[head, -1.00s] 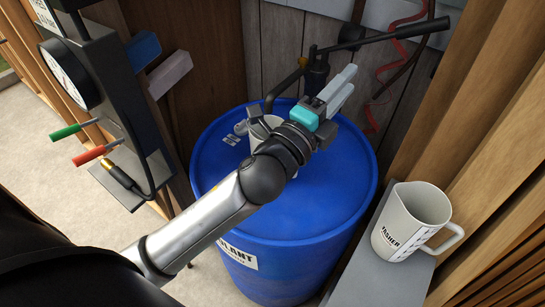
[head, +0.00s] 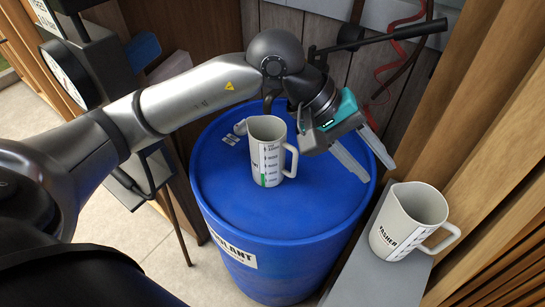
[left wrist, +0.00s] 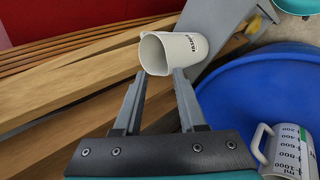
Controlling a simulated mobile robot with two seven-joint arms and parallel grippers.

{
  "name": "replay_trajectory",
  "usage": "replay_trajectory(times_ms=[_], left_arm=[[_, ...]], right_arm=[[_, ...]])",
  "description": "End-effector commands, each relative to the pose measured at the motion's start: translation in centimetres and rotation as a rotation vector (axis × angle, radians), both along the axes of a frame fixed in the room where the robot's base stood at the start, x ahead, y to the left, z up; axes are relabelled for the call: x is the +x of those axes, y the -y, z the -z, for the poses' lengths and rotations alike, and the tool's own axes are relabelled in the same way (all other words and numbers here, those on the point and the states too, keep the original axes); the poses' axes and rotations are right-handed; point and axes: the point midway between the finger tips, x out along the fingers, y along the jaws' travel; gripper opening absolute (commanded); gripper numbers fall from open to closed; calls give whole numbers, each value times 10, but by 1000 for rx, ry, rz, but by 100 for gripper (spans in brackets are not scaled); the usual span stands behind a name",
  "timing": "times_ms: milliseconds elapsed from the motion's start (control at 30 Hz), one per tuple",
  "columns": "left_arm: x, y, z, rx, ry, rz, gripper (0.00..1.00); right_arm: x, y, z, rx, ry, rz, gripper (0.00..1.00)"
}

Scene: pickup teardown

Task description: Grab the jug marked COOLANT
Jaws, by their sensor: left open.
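A light grey jug (head: 266,160) with a measuring scale and a green mark stands upright on the blue drum. Its front lettering is too small or turned away to read. It shows partly at the lower right of the left wrist view (left wrist: 287,152). A second grey jug (head: 408,222), with lettering that looks like WASHER, stands on a grey ledge right of the drum. It also shows beyond my fingertips in the left wrist view (left wrist: 172,52). My left gripper (head: 379,172) is open and empty above the drum's right side, between the two jugs. My right gripper is out of view.
The blue drum (head: 225,205) carries a label ending in "OLANT". A pump with a black lever (head: 375,38) rises behind my gripper. A wooden slatted wall (head: 490,140) bounds the right. The grey ledge (head: 365,265) is narrow. A gauge stand (head: 65,72) is at left.

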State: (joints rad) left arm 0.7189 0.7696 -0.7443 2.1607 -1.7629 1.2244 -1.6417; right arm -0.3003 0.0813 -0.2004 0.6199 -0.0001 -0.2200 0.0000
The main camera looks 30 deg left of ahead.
Motion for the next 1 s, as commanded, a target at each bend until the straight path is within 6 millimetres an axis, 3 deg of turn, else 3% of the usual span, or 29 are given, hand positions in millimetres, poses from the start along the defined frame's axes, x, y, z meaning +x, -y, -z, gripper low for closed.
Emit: replay_trajectory(times_ms=[200, 300, 400, 600, 1000], left_arm=[[38, -101, 12, 528, 226, 70, 40], [49, -139, 5, 709, 269, 82, 40], [54, -166, -1, 830, 287, 87, 40], [59, -185, 1, 910, 288, 89, 40], [87, -189, 73, 905, 287, 90, 40]], right_arm=[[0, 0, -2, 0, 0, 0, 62], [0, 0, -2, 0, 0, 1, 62], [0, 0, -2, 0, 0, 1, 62], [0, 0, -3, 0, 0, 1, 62], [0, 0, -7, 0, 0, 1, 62]])
